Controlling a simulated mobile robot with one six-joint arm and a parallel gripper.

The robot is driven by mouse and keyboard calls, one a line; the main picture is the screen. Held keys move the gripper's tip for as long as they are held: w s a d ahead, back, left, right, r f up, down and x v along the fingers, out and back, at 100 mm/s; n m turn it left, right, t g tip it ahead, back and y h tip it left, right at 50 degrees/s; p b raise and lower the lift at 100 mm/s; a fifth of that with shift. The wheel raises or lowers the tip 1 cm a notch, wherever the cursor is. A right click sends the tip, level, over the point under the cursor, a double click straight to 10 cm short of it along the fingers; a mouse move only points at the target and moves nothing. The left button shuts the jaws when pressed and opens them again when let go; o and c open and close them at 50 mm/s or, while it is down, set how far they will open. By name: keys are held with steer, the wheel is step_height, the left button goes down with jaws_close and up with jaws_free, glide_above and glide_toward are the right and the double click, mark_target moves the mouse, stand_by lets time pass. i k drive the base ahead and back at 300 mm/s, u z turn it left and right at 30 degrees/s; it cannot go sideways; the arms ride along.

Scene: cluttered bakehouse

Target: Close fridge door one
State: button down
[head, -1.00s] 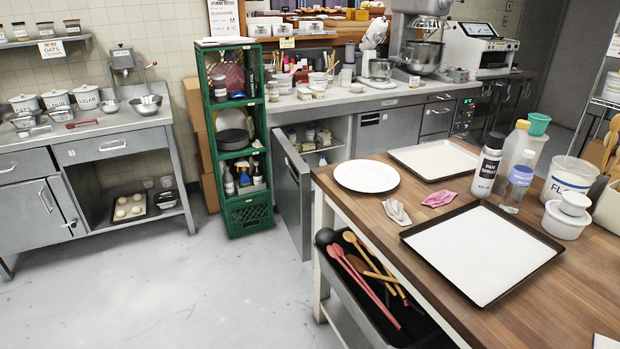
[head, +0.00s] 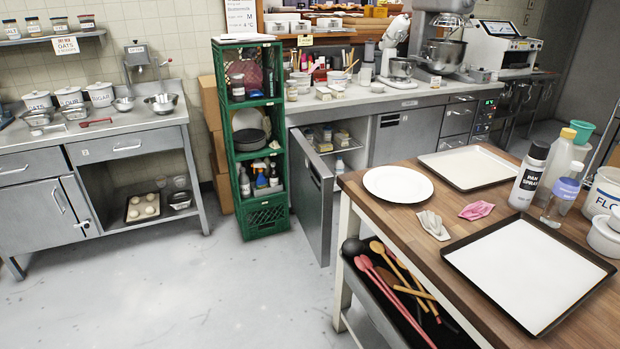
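A grey metal fridge door (head: 311,195) stands wide open under the back counter, swung out toward me. It is just right of the green crate shelf. Behind it the open fridge compartment (head: 345,150) shows shelves with small containers and bottles. A second grey front (head: 404,137) to its right is shut. I cannot tell from the view which door is numbered one. My gripper is not in view.
A green crate stack (head: 264,215) stands left of the open door. A wooden table (head: 392,221) with trays, a plate and bottles fills the right front, with a utensil bin (head: 372,292) beneath. Grey floor (head: 170,290) is clear at left and centre. A steel bench (head: 110,148) stands far left.

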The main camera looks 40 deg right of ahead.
mark_target(311, 181)
steer(key=z, duration=0.1)
steer(key=i, duration=1.4)
steer(key=u, duration=0.2)
